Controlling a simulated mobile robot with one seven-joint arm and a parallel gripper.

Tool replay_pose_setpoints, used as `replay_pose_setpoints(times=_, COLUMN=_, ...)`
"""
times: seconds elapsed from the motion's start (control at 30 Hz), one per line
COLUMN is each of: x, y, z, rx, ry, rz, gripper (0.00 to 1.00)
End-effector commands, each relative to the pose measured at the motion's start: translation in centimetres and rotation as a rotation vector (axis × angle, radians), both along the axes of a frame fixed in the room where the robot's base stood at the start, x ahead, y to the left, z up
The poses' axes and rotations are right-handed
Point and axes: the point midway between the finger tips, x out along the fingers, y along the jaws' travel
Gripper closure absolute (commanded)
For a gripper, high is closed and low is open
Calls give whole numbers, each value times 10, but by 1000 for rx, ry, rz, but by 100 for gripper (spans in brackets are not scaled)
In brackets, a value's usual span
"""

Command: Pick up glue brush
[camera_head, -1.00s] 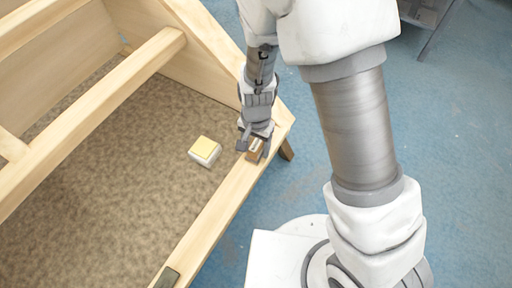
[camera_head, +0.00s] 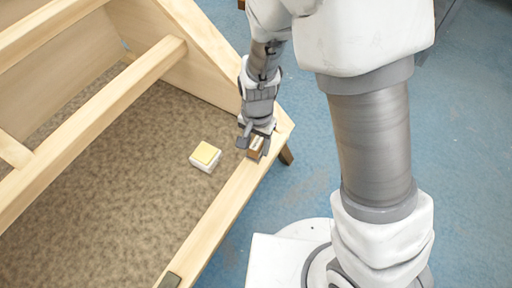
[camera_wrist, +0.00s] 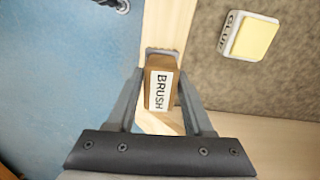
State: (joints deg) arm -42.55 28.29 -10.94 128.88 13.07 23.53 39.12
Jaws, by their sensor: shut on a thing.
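The glue brush (camera_wrist: 158,88) is a small brown block with a white label reading "BRUSH". My gripper (camera_wrist: 160,90) is shut on it, with one finger on each side in the wrist view. In the head view, the brush (camera_head: 256,146) is between the fingertips of my gripper (camera_head: 255,143), over the wooden rail near the frame's corner. I cannot tell whether the brush still touches the rail.
A white box with a yellow top, marked "GLUE" (camera_wrist: 250,36), sits on the brown speckled panel (camera_head: 110,215) beside the rail (camera_head: 215,220). Wooden beams (camera_head: 95,125) cross the upper left. Blue floor is on the right.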

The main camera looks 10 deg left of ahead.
Motion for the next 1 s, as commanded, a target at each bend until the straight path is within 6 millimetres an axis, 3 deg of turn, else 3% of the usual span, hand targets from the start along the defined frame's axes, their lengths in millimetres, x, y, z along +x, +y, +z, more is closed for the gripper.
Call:
replay_pose_setpoints(times=0.1, x=-18, y=-26, z=18, rx=-2, ry=4, rz=-6, gripper=100)
replay_pose_setpoints(times=0.4, x=-53, y=-74, z=53, rx=-1, ry=3, rz=-4, gripper=100)
replay_pose_setpoints(times=0.63, x=-63, y=-90, z=62, rx=-2, ry=3, rz=-3, gripper=100)
replay_pose_setpoints(times=1.0, x=-66, y=-93, z=64, rx=-3, ry=4, rz=-2, gripper=100)
